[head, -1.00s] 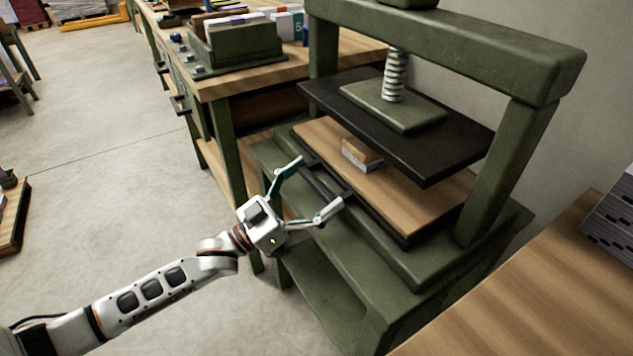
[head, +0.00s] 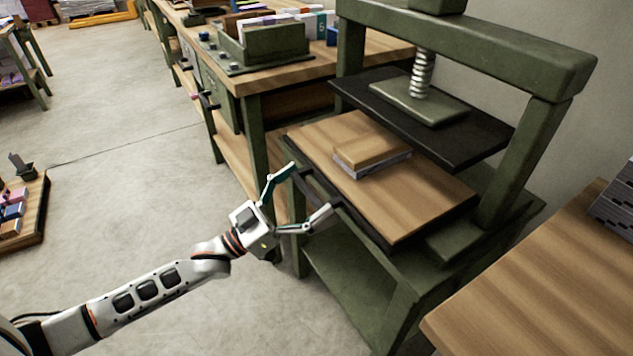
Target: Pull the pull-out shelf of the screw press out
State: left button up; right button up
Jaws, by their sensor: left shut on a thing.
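The screw press (head: 522,155) is a green frame with a steel screw and a black pressing plate (head: 466,133). Its pull-out shelf (head: 420,211) is a wooden board with a dark front edge and a dark handle bar; it sticks out toward the left, clear of the plate above. A small stack with a wooden top (head: 371,152) lies on the shelf. My right gripper is not in view.
A wooden workbench (head: 287,75) with a green holder of books (head: 264,42) stands behind the press. Another wooden tabletop (head: 536,290) is at the lower right. Open floor (head: 110,190) lies to the left. A low pallet with items (head: 38,215) sits at the left edge.

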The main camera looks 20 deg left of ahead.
pick_arm(q)
jog(key=s+a+p, duration=0.2)
jog(key=s+a, duration=0.6)
jog(key=s, duration=0.2)
jog(key=shift+s+p, duration=0.2)
jog(key=shift+p, duration=0.15)
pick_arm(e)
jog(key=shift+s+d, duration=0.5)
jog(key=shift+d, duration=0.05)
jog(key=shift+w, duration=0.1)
pick_arm(q)
jog(key=o, duration=1.3)
jog(key=shift+c, duration=0.2)
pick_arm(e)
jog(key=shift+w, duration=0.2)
pick_arm(q)
jog(key=shift+a, duration=0.1)
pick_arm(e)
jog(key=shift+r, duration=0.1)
pick_arm(q)
jog(key=v, duration=1.2)
